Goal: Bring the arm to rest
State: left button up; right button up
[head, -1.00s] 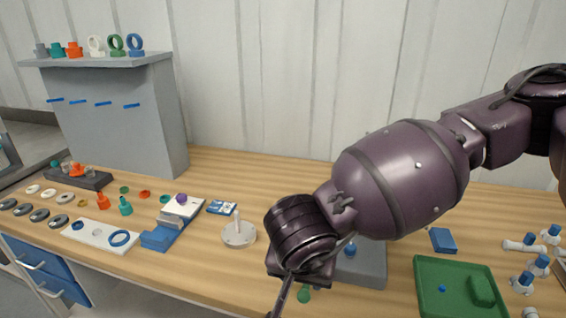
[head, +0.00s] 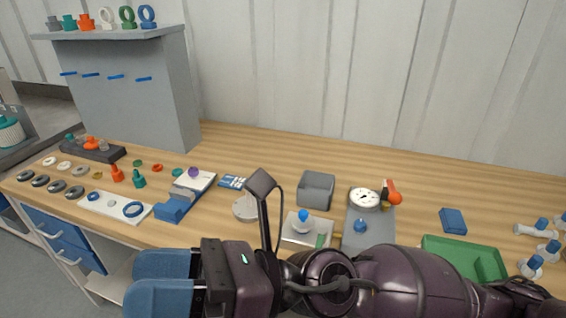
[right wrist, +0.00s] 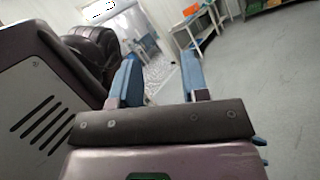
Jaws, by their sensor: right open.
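My right arm comes in from the right along the bottom of the head view, in front of the table's near edge. My right gripper (head: 160,283) points left, with its two blue fingers apart and nothing between them. In the right wrist view the same gripper (right wrist: 160,80) shows its blue fingers spread, with only floor and distant furniture beyond. My left gripper is not in view.
The wooden table (head: 280,150) holds a grey shelf stand (head: 130,90), a white plate with rings (head: 115,207), a grey box (head: 316,188), a gauge (head: 364,199), a green tray (head: 465,252) and a blue block (head: 453,220). Blue drawers (head: 65,245) lie below left.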

jog(key=w+d+r+m+t+h, duration=0.1)
jog(key=w+d+m+t, duration=0.4)
jog(key=m+t, duration=0.55)
jog(key=w+d+m+t+h, duration=0.1)
jog(key=w+d+m+t, duration=0.2)
jog(key=w+m+t, duration=0.55)
jog(key=w+d+f+m+t+h, duration=0.25)
jog(key=d+f+m+h, duration=0.35)
jog(key=m, duration=0.4)
jog(key=w+d+f+m+t+h, duration=0.1)
jog(key=d+f+m+t+h, duration=0.25)
jog(key=d+m+h, duration=0.45)
jog(key=s+d+f+m+g+h, duration=0.3)
jog(key=d+f+m+g, duration=0.15)
jog(key=f, duration=0.35)
jog(key=s+d+f+m+g+h, duration=0.35)
jog(key=d+f+m, duration=0.2)
jog(key=f, duration=0.25)
jog(key=s+d+f+m+g, duration=0.25)
jog(key=s+f+g, duration=0.2)
jog(key=s, duration=0.25)
jog(key=s+d+f+m+g, duration=0.2)
jog(key=s+d+f+g, duration=0.25)
jog(key=s, duration=0.25)
jog(key=w+f+t, duration=0.6)
jog(key=f+t, duration=0.2)
jog(key=f, duration=0.3)
jog(key=shift+w+a+t+y, duration=0.2)
jog(key=shift+t+y, duration=0.1)
jog(key=shift+y, duration=0.15)
